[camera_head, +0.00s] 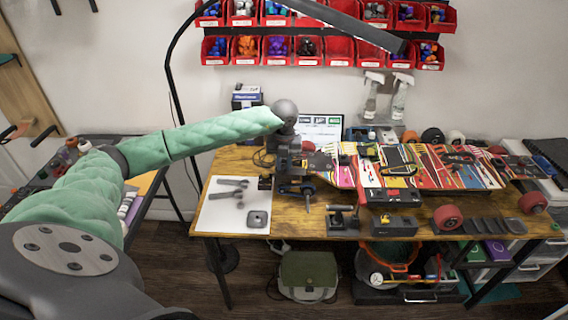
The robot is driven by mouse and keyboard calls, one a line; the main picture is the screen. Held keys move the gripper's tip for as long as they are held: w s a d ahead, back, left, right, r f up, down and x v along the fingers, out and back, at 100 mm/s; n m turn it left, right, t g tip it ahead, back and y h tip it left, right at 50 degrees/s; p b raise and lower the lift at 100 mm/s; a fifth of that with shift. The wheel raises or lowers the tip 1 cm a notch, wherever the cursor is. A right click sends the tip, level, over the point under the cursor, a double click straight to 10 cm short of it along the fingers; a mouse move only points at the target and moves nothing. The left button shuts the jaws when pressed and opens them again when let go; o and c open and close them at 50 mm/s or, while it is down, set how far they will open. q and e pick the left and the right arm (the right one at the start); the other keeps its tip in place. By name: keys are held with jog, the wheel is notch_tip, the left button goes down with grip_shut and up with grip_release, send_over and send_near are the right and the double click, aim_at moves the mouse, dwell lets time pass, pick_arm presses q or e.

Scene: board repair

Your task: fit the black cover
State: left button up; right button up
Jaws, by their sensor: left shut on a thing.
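My left arm reaches in from the left over the wooden table. My left gripper (290,170) points down at the table's left part, beside the white mat. It is shut on a small dark thing, mostly hidden by the gripper; I cannot tell for sure that this is the black cover. A dark part with a blue-purple wheel (309,189) is right below the gripper; I cannot tell whether they touch. A square grey plate with a central hole (257,219) lies on the white mat (225,217). My right gripper is not in view.
Grey tools (230,189) lie on the mat. A black box (394,225), a stand (342,219) and a red wheel (448,217) line the front edge. A laptop (321,125) stands behind.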

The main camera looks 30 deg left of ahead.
pick_arm(q)
jog(key=shift+b, duration=0.45)
dwell(1.1)
jog(key=shift+f, duration=0.15)
jog(key=shift+f+b, duration=0.75)
jog(key=shift+f, duration=0.1)
jog(key=shift+b, duration=0.45)
dwell(1.0)
jog(key=shift+f+b, duration=0.7)
jog(key=shift+f, duration=0.15)
jog(key=shift+b, duration=0.35)
dwell(1.2)
